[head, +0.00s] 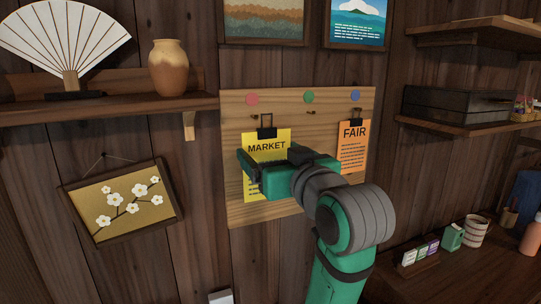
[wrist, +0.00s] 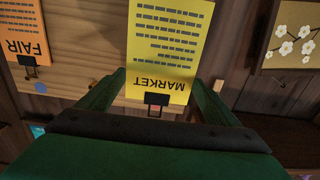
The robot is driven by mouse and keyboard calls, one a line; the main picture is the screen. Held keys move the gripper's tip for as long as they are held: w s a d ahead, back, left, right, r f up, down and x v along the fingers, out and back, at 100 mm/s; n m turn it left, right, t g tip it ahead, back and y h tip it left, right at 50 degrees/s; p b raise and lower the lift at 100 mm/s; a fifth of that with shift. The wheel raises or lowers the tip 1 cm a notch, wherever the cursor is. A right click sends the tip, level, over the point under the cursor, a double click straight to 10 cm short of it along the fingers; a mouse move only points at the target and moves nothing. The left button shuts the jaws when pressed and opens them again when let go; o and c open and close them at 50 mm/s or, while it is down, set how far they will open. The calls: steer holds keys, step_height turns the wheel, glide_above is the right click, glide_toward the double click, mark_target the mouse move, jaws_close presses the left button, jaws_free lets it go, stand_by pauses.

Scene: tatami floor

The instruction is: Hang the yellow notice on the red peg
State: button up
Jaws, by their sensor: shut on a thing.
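The yellow notice (head: 268,137), marked MARKET, is upright in front of the left part of the wooden board, with a black clip and wire loop (head: 266,120) at its top. My gripper (head: 268,154) is shut on it, a finger at each side; the wrist view shows the notice (wrist: 168,45) upside down between the fingers (wrist: 160,84). A red dot (head: 252,99) marks the board's upper left, up and left of the loop. The red peg below it is too small to make out clearly, and I cannot tell whether the loop touches it.
The wooden board (head: 234,200) also has a green dot (head: 308,97) with a bare peg below, and a blue dot (head: 355,96). An orange FAIR notice (head: 352,158) hangs below the blue dot. A shelf with a vase (head: 168,68) is at left.

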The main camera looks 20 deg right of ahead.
steer(key=shift+w+a, duration=0.2)
steer(key=shift+w, duration=0.35)
steer(key=shift+w+a, duration=0.15)
steer(key=shift+w, duration=0.35)
steer(key=shift+w+f, duration=0.2)
steer(key=shift+w, duration=0.95)
steer(key=shift+w+f, duration=0.2)
steer(key=shift+w, duration=1)
steer(key=o, duration=0.9)
